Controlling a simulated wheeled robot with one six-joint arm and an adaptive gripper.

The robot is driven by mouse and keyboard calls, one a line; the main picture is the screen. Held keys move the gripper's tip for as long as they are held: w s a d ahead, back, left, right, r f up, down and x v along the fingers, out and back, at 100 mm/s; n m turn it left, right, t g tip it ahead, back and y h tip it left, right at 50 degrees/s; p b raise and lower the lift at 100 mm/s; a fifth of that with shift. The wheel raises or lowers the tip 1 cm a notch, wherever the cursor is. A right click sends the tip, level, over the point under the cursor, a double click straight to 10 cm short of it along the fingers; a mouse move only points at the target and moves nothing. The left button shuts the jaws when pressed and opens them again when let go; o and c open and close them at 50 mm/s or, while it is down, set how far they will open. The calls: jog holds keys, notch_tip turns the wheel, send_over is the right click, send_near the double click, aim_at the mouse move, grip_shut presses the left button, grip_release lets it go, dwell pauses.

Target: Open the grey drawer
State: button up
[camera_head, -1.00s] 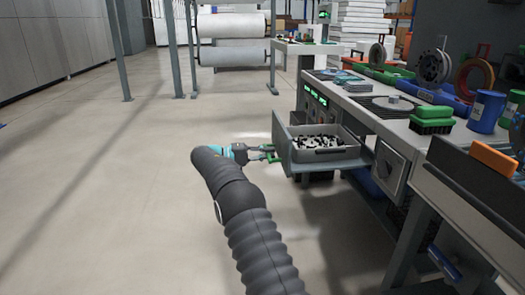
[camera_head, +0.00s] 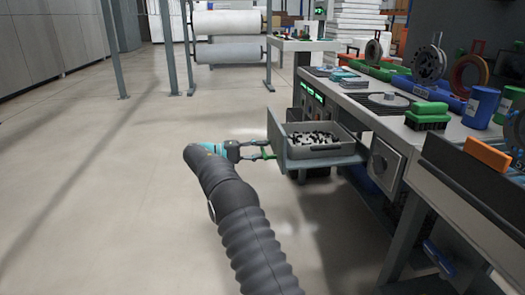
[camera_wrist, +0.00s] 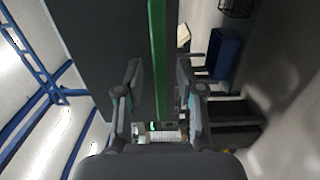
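The grey drawer (camera_head: 277,146) stands pulled out from the workbench, its front panel facing left. Inside it is a grey bin of small black and white parts (camera_head: 316,139). A green bar handle (camera_wrist: 157,50) is on the drawer front; in the head view it is small and partly hidden by the fingers. My gripper (camera_head: 262,150) is at the handle. In the wrist view my gripper (camera_wrist: 159,75) is open, one finger on each side of the green bar, with a gap showing on both sides.
The workbench (camera_head: 395,122) carries reels, blue cans (camera_head: 481,105) and green blocks (camera_head: 428,115). A second surface with an orange block (camera_head: 488,153) is at the right. The floor (camera_head: 120,190) left of the drawer is clear.

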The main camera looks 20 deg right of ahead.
jog(key=w+a, duration=0.1)
jog(key=a, duration=0.5)
jog(key=shift+a, duration=0.4)
